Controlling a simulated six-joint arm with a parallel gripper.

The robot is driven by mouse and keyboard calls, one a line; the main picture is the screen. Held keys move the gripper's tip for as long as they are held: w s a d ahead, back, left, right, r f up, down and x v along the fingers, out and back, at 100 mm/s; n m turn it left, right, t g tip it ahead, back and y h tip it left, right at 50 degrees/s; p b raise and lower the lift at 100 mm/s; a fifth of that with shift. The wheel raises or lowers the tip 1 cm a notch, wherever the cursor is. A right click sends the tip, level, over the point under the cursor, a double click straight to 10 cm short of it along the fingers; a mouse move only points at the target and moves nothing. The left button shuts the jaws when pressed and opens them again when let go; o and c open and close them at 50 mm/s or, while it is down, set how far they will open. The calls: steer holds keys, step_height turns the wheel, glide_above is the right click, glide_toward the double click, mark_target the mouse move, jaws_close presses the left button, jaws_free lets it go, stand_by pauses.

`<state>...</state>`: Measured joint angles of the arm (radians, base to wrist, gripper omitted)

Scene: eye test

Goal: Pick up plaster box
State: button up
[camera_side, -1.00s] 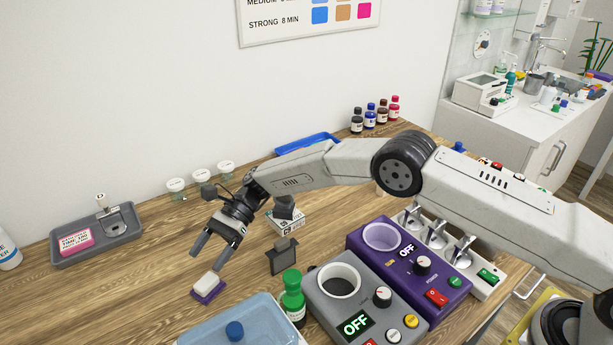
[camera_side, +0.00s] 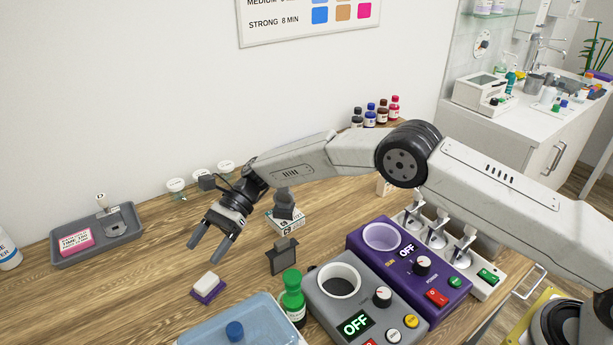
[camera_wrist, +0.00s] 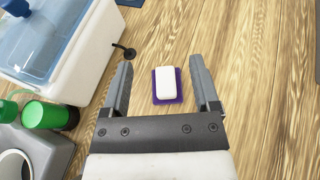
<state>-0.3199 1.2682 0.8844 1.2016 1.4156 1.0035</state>
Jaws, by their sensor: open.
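No box in view can be read for certain as the plaster box. A small white box with dark print (camera_side: 287,222) lies on the wooden table right of my gripper, partly covered by a dark grey piece. My gripper (camera_side: 203,255) is open and empty above the table. A white block on a purple base (camera_side: 207,287) sits on the table just below and in front of the fingertips. In the wrist view, the white block (camera_wrist: 167,82) shows between the open fingers of my gripper (camera_wrist: 161,63), apart from both. A pink labelled box (camera_side: 76,241) lies in a grey tray at left.
The grey tray (camera_side: 128,236) stands at the far left. A grey heater (camera_side: 318,302), a purple heater (camera_side: 385,277), a green-capped bottle (camera_side: 293,285) and a blue-lidded container (camera_side: 205,327) crowd the front and right. Small jars (camera_side: 177,188) stand at the wall. The table's left middle is clear.

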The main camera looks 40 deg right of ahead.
stand_by(0.8)
step_height(320, 180, up, 11)
steer(key=n+t+h, duration=0.6)
steer(key=n+h, duration=2)
steer(key=n, duration=0.7)
glide_above(380, 186)
steer(key=a, duration=0.6)
steer(key=shift+m, duration=0.3)
steer(key=f, duration=1.6)
steer(key=shift+s+d+f, duration=0.2)
steer(key=shift+s+f, duration=0.05)
steer(key=shift+f, duration=0.1)
steer(key=shift+d, duration=0.1)
